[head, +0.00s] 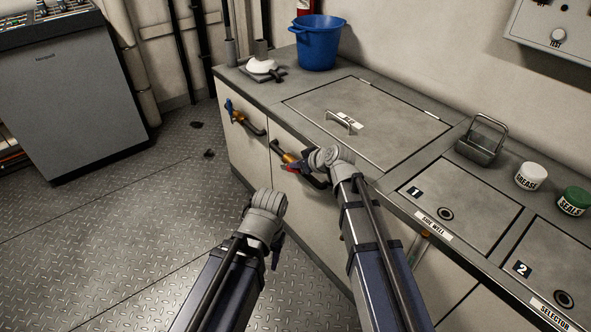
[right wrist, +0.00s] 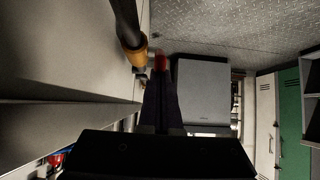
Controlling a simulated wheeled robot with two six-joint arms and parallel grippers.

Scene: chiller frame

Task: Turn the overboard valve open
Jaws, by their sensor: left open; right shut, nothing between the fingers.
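Two pipe valves show on the cabinet front in the head view. One has a brass body and a red handle (head: 293,168); the other has a blue handle (head: 229,106). No readable label tells me which is the overboard valve. My right gripper (right wrist: 161,76) is shut and empty, its tips close to the red handle (right wrist: 162,61); I cannot tell if they touch. The brass body (right wrist: 138,57) shows beside them on a dark pipe. In the head view my right wrist partly covers this valve. My left gripper (head: 276,250) is open, low in front of the cabinet, mostly hidden by its wrist.
The grey counter (head: 262,95) carries a blue bucket (head: 318,42), a metal caddy (head: 482,138), a grease jar (head: 530,176) and a seals jar (head: 574,201). A grey cabinet (head: 75,110) stands at the left.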

